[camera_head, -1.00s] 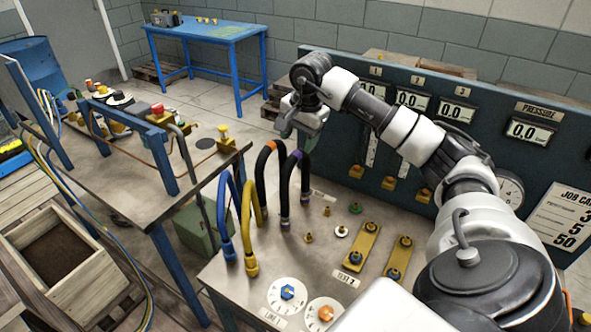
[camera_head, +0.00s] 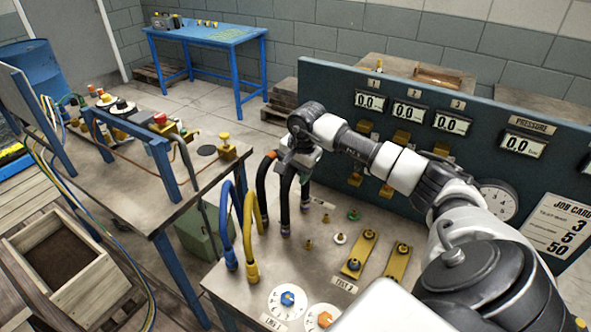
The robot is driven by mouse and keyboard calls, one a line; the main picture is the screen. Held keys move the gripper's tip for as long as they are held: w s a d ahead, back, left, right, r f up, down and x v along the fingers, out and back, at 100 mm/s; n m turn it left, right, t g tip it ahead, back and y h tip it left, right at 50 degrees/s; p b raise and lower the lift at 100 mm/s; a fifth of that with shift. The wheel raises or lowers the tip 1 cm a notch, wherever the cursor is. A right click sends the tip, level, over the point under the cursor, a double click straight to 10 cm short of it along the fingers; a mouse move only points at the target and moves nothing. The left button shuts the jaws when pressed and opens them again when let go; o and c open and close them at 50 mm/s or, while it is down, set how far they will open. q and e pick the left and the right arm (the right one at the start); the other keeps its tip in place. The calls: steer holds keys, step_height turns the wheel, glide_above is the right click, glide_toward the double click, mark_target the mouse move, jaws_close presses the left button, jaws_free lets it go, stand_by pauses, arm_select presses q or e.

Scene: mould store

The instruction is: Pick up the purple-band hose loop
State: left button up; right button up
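The purple-band hose loop (camera_head: 285,208) is a black hose standing upright on the metal bench (camera_head: 318,262), at the right end of a row of hose loops. Its top and its purple band are now hidden by my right gripper (camera_head: 298,172), which is right at the top of the loop. The fingertips are small and partly hidden, so I cannot tell if they are closed on the hose. My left gripper is not in view.
A black hose loop with an orange band (camera_head: 262,185) stands close on the left, then yellow (camera_head: 249,235) and blue (camera_head: 228,225) loops. Brass fittings (camera_head: 358,255) and dials (camera_head: 287,299) sit on the bench. A dark gauge panel (camera_head: 335,110) stands behind.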

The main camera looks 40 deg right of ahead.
jaws_close()
steer(key=shift+r, duration=0.2)
steer(key=shift+w+r, duration=0.1)
steer(key=shift+r, duration=0.15)
steer(key=r, duration=0.1)
steer(key=r+b, duration=0.1)
steer(key=d+r+b, duration=0.1)
steer(key=shift+s+r, duration=0.25)
steer(key=shift+s, duration=0.1)
steer(key=s+d+r+b, duration=0.4)
steer(key=s+d+r, duration=0.2)
steer(key=s+d, duration=0.1)
steer(key=shift+s+d+r, duration=0.25)
steer(key=shift+r, duration=0.1)
